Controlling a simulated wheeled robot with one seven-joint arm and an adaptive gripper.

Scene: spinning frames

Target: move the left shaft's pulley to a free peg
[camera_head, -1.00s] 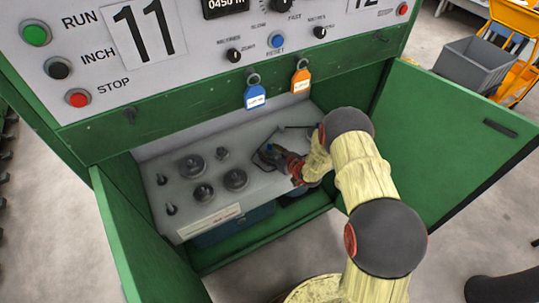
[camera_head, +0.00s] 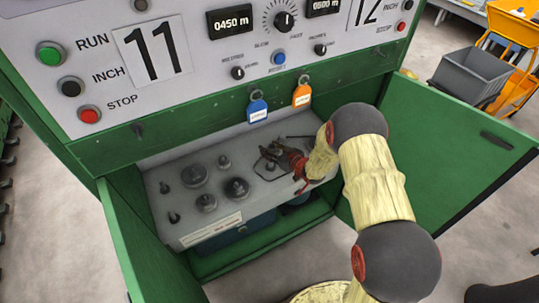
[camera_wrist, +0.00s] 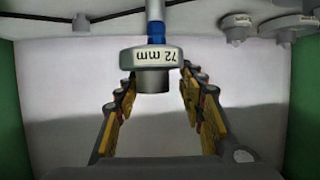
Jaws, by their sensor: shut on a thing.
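The grey pulley labelled "72 mm" (camera_wrist: 155,59) sits at a shaft with a blue section (camera_wrist: 156,28) in the wrist view; its label reads upside down. My gripper (camera_wrist: 156,88) has one finger on each side of the pulley's hub and is shut on it. In the head view my gripper (camera_head: 277,156) is over the right part of the grey shelf (camera_head: 222,228) in the cabinet, largely hiding the pulley. Bare-looking pegs stand at the shelf's left, one farther back (camera_head: 165,187) and one nearer the front (camera_head: 173,216).
Several pulleys, including a large one (camera_head: 194,175) and another (camera_head: 237,188), occupy the shelf's middle. Green doors stand open at left (camera_head: 145,245) and right (camera_head: 440,150). A blue tag (camera_head: 257,107) and an orange tag (camera_head: 302,97) hang above my gripper.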

